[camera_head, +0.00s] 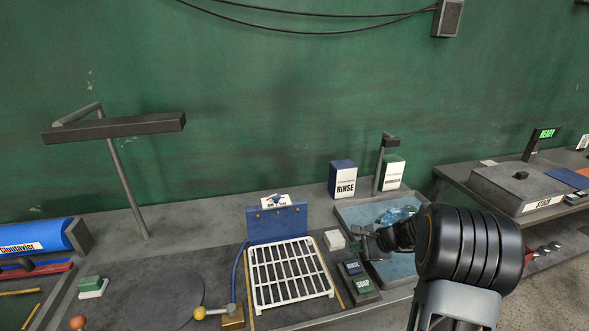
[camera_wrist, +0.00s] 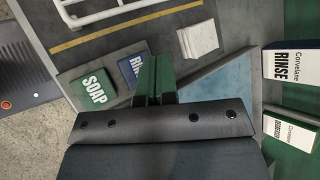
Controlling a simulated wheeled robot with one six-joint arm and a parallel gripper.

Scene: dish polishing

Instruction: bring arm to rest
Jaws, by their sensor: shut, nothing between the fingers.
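My gripper (camera_head: 364,243) is in the head view right of the middle, in front of the blue-lined basin (camera_head: 346,212). My dark arm reaches up from the lower right and bends behind it. In the wrist view the green-padded fingers (camera_wrist: 153,78) are together with nothing between them. The green SOAP block (camera_wrist: 95,87) and blue RINSE block (camera_wrist: 132,66) lie just left of the fingers there. Part of the basin is hidden behind my arm.
A white rack (camera_head: 290,272) stands left of my gripper, with white blocks (camera_head: 334,240) between. RINSE (camera_head: 343,180) and a second carton (camera_head: 393,173) stand behind the basin beside a post. A lamp (camera_head: 115,127) rises at left. A STOCK box (camera_head: 520,188) sits on the right table.

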